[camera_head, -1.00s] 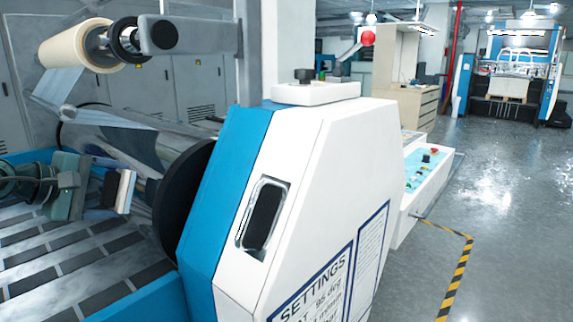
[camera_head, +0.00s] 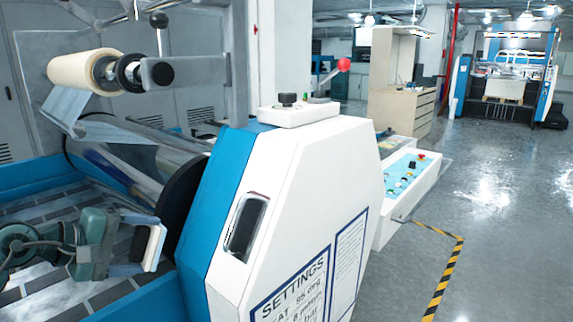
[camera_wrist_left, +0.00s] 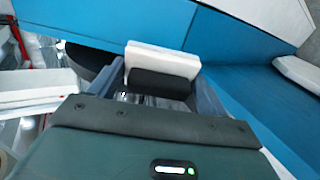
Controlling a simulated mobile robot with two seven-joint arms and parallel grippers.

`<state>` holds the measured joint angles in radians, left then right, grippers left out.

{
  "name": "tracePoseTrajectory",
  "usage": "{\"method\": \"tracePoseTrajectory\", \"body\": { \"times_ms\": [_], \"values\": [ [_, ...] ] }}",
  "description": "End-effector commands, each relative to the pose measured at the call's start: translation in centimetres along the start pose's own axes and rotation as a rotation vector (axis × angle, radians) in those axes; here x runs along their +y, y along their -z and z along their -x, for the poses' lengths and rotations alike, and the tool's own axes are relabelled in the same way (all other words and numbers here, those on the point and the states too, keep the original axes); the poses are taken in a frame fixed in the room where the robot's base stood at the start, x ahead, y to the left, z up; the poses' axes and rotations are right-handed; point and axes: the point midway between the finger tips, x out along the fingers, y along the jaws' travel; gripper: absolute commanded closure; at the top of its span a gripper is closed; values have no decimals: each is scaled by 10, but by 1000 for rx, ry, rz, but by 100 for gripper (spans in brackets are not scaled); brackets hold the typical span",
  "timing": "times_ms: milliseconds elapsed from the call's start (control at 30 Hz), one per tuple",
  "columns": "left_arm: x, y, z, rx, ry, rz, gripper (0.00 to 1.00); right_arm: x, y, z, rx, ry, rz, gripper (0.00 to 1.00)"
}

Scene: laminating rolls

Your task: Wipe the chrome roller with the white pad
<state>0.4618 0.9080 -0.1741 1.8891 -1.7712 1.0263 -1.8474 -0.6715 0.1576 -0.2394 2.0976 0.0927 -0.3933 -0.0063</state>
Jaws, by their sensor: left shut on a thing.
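The chrome roller (camera_head: 142,168) lies at the left in the head view, behind a black end disc (camera_head: 186,195) on the laminator. My left gripper (camera_head: 132,245) is shut on the dark backing of the white pad (camera_head: 155,248), in front of and below the roller in the picture. The pad looks apart from the roller. In the left wrist view, the white pad (camera_wrist_left: 162,60) with its black backing (camera_wrist_left: 160,83) sits between the fingertips of my left gripper. My right gripper is not in view.
The white and blue machine housing (camera_head: 290,200) stands close to the right of the pad. A slatted bed (camera_head: 60,205) lies beneath my left arm. A film roll (camera_head: 80,70) on a bar hangs above the roller. Open floor (camera_head: 490,200) is at the right.

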Motion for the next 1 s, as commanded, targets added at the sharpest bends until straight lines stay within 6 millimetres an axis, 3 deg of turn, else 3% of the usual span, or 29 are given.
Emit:
{"method": "tracePoseTrajectory", "body": {
  "times_ms": [33,200,400,600,1000],
  "values": [
    [3,-20,6,-36,6,-11,46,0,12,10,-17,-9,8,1],
    [-7,-77,21,-129,1,-55,46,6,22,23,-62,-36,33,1],
    [-13,-125,42,-197,-14,-86,46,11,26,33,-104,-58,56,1],
    [-16,-146,53,-221,-25,-98,46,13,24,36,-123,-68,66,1],
    [-20,-148,51,-224,-33,-95,46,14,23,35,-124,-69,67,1]
  ]
}}
